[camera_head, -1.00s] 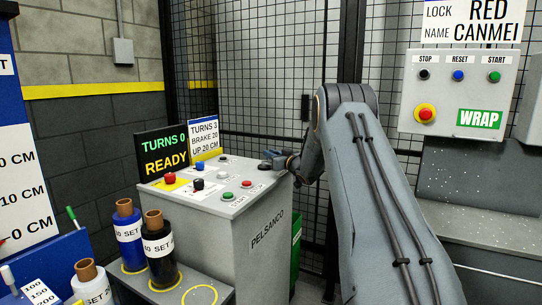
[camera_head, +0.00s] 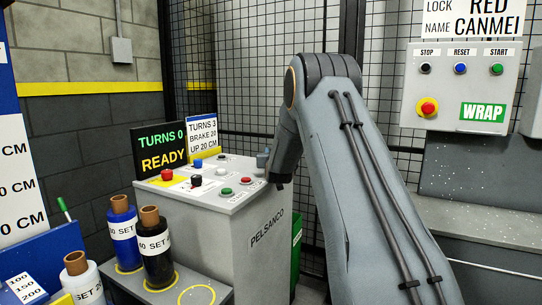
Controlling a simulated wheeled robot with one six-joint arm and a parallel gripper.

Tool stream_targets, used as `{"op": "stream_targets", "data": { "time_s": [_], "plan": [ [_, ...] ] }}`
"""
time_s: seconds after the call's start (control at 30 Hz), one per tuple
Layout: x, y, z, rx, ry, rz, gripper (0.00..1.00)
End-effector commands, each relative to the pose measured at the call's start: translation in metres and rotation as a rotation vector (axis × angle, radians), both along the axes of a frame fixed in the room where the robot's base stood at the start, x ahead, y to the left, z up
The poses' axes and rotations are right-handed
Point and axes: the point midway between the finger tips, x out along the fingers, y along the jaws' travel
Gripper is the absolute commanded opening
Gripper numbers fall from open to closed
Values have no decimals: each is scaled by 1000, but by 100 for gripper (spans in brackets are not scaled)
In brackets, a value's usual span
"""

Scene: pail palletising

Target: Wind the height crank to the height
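I cannot make out a height crank in this view. A white scale board (camera_head: 18,180) with centimetre marks stands at the left edge, partly cut off. A sign (camera_head: 203,135) on the grey console (camera_head: 262,215) reads TURNS 3, BRAKE 20, UP 20 CM. The dark display (camera_head: 162,148) beside it reads TURNS 0, READY. My arm bends down toward the console's right rear corner. My gripper (camera_head: 264,159) seems to be at that corner, small and mostly hidden by my arm, so its fingers and any contact are unclear.
The console top carries a red button (camera_head: 167,174) and several others. Film rolls, one blue (camera_head: 123,232), one black (camera_head: 155,255), one white (camera_head: 82,283), stand in front-left. A WRAP panel (camera_head: 463,85) hangs right. Mesh fencing (camera_head: 260,60) closes the back.

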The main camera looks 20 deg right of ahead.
Motion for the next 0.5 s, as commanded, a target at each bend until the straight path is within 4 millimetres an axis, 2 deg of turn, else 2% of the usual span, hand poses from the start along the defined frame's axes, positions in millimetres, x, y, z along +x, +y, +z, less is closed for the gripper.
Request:
{"op": "stream_targets", "data": {
  "time_s": [0.47, 0.5],
  "plan": [
    [1, 3, 1, -2, 0, -9, 0],
    [1, 3, 1, -2, 0, -8, 20]
  ]
}}
